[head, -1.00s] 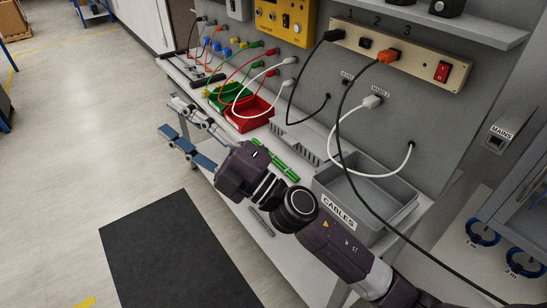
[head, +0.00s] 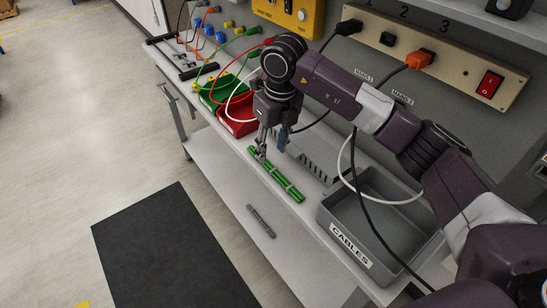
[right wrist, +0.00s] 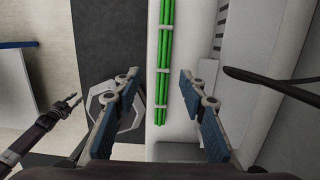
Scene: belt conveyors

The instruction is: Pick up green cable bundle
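The green cable bundle (head: 276,174) lies on the white bench top, near its front edge. It is long and thin, with pale ties around it. My right gripper (head: 269,152) points down above the far end of the bundle in the head view. In the right wrist view the bundle (right wrist: 164,65) runs between the two open fingers of my right gripper (right wrist: 164,105), and they are apart from it. My left gripper is not in the head view; in the right wrist view a dark arm with a small gripper (right wrist: 68,105) shows at the left.
A grey bin labelled CABLES (head: 350,255) stands right of the bundle. Red (head: 237,128) and green (head: 207,103) bins stand on the left. A grey slotted tray (head: 310,150) lies behind the bundle. Black and white cables hang from the back panel (head: 420,130).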

